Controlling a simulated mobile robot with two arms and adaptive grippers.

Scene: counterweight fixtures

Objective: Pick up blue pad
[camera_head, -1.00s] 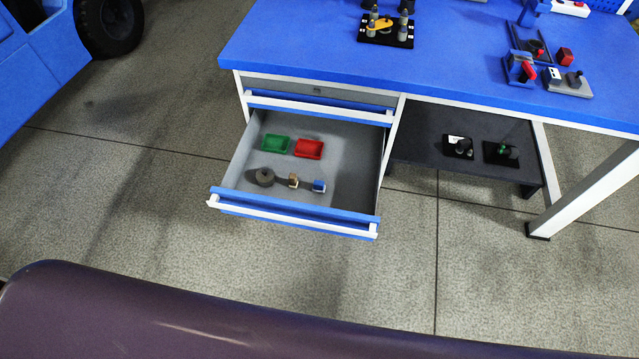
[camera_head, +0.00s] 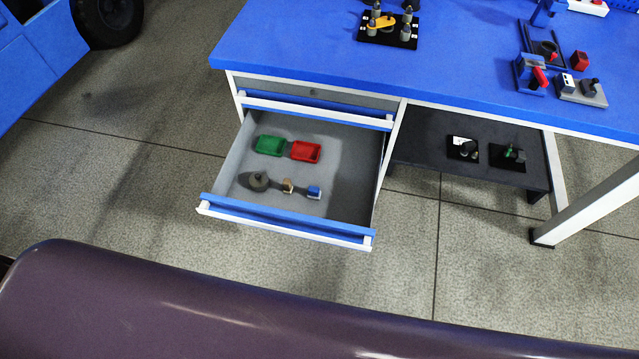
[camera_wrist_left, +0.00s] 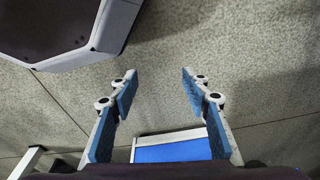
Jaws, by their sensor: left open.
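A small blue pad (camera_head: 314,192) with a pale side sits in the open drawer (camera_head: 345,150), near its front right part. A tan piece (camera_head: 288,186) lies just left of it, and a round grey weight (camera_head: 259,181) is further left. My left gripper (camera_wrist_left: 155,88) shows in the left wrist view with its two blue-lined fingers apart and nothing between them. It is above the floor, with a blue and white edge below it in the picture. Neither gripper shows in the head view.
A green tray (camera_head: 269,145) and a red tray (camera_head: 306,151) lie further back in the drawer. The blue workbench top (camera_head: 300,50) overhangs behind and carries several fixtures. A dark lower shelf (camera_head: 430,160) on the right holds two black-based fixtures.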

